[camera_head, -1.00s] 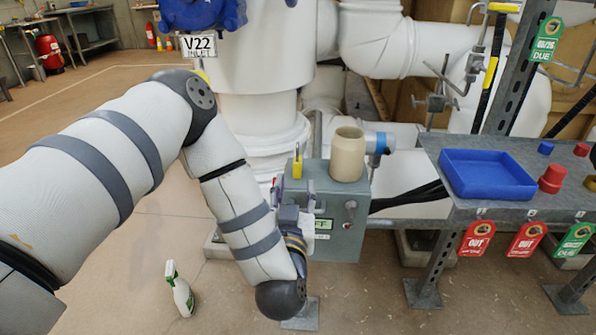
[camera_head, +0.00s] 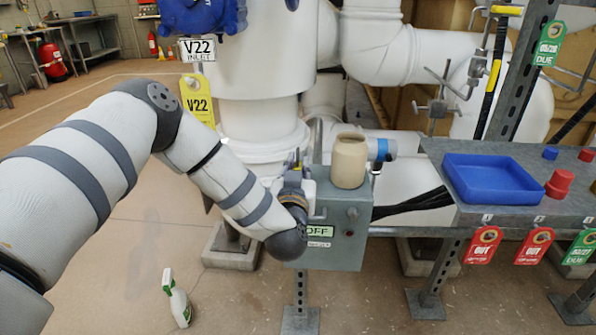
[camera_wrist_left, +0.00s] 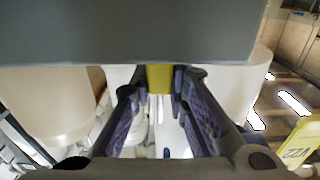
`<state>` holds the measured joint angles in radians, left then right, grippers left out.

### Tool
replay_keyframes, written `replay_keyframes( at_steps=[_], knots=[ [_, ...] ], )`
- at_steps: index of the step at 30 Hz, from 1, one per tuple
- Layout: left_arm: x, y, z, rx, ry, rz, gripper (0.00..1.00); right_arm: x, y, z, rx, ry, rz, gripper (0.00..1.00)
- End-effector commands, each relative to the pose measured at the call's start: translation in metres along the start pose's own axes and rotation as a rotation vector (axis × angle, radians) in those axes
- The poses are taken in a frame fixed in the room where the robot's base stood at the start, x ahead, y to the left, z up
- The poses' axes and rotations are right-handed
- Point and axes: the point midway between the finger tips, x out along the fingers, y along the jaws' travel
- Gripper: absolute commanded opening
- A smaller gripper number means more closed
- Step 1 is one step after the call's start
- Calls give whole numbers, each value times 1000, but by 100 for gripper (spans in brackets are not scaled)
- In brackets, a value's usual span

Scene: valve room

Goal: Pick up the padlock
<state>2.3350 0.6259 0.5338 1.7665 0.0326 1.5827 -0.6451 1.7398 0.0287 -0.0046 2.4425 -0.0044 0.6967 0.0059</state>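The yellow padlock (camera_wrist_left: 160,79) shows in the left wrist view between the fingertips of my left gripper (camera_wrist_left: 161,92), at the edge of the grey box. One dark finger is on each side of it, with no clear gap, so the gripper looks shut on it. In the head view my left gripper (camera_head: 294,166) is at the top left of the grey control box (camera_head: 343,218) marked OFF. I cannot tell whether the padlock still rests on the box. My right gripper is not in view.
A beige jar (camera_head: 349,162) stands on the box, close right of the gripper. A yellow V22 tag (camera_head: 198,100) hangs behind my arm by the white pipe (camera_head: 262,125). A blue tray (camera_head: 487,178) sits on the metal bench at right. A spray bottle (camera_head: 177,299) stands on the floor.

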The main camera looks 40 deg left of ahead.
Motion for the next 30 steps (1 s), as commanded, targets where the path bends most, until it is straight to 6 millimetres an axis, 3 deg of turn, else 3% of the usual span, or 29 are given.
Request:
replay_keyframes(
  at_steps=[11,14,18,25,30],
  knots=[
    [0,0,-1,0,0,0,0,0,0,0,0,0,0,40],
    [0,0,-9,-1,1,0,0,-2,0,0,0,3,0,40],
    [0,0,-36,-3,4,1,0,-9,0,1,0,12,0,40],
    [-42,-30,-102,-7,5,2,0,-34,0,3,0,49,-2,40],
    [-83,-61,-119,-3,2,0,0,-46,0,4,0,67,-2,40]
  ],
)
